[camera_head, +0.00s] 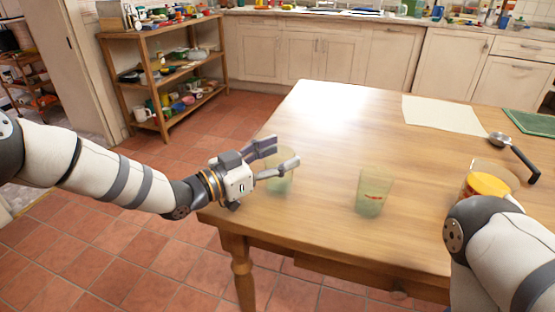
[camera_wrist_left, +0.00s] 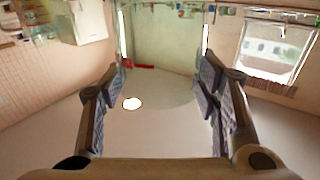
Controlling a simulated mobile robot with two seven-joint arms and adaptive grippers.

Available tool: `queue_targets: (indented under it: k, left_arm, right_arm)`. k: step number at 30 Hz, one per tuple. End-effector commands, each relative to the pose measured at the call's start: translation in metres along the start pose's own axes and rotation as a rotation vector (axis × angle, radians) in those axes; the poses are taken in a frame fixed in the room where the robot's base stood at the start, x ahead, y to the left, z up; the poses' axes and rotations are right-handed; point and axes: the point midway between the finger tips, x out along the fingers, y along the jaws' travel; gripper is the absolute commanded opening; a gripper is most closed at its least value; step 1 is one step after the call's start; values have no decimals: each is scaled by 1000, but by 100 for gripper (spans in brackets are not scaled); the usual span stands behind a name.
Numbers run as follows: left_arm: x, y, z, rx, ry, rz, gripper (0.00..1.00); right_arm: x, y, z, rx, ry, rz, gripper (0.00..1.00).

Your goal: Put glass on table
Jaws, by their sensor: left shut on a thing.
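A translucent greenish glass (camera_head: 281,184) is between the fingers of my left gripper (camera_head: 279,158), over the left end of the wooden table (camera_head: 320,150). My left gripper is shut on this glass. I cannot tell whether its base touches the table. In the left wrist view the glass (camera_wrist_left: 165,38) fills the space between the two fingers, with a red mark low on its wall.
A clear container with orange contents (camera_head: 488,185) stands beside my right arm, partly hidden. A black-handled ladle (camera_head: 512,155), a cream sheet (camera_head: 443,115) and a green mat (camera_head: 532,123) lie at the right. The table's middle is clear. A wooden shelf (camera_head: 165,75) stands behind at left.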

Motion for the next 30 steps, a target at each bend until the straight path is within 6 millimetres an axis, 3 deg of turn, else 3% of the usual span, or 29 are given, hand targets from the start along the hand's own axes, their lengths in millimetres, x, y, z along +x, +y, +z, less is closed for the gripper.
queue_targets:
  k: [1,11,12,15,26,30]
  left_arm:
    - [0,0,8,-3,0,0,6]
    - [0,0,11,0,2,0,6]
    - [0,0,12,0,1,0,57]
    - [0,0,10,0,2,0,75]
    - [-3,0,4,3,3,-1,75]
    - [-36,-1,4,2,2,-2,75]
  right_arm:
    - [2,0,1,0,-6,0,40]
    - [4,0,2,-1,-9,1,40]
    - [4,0,2,-1,-10,1,40]
    - [4,0,1,-1,-8,1,40]
    - [0,0,0,-1,1,0,40]
    - [-4,0,-2,0,10,0,40]
